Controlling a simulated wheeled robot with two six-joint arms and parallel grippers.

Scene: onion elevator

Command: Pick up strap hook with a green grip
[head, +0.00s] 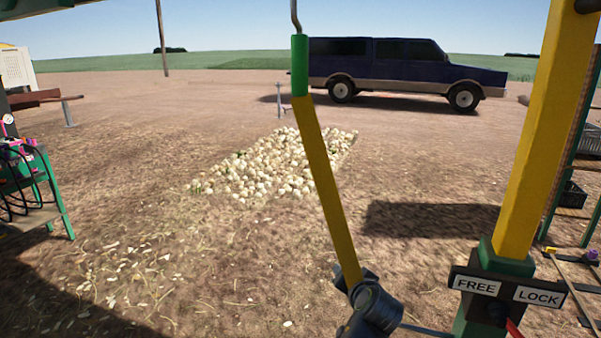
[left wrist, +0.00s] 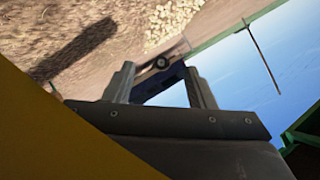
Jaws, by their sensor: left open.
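The strap hook stands out in the head view as a long yellow shaft with a green grip (head: 299,65) near its top and a thin metal rod above it that leaves the frame. The yellow shaft slants down to the right; its lower end meets a dark grey jointed part (head: 372,308), and I cannot tell what that part is. My left gripper (left wrist: 160,85) is open in the left wrist view, with nothing between its fingers. It points toward the distant truck, and the green grip does not show there. A large yellow surface (left wrist: 50,130) is close beside it. My right gripper is not in view.
A yellow post (head: 545,130) stands at right above FREE and LOCK labels (head: 505,290). A heap of onions (head: 270,165) lies on the ground behind the shaft. A dark blue truck (head: 400,68) is far back. A green stand (head: 40,190) is at left.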

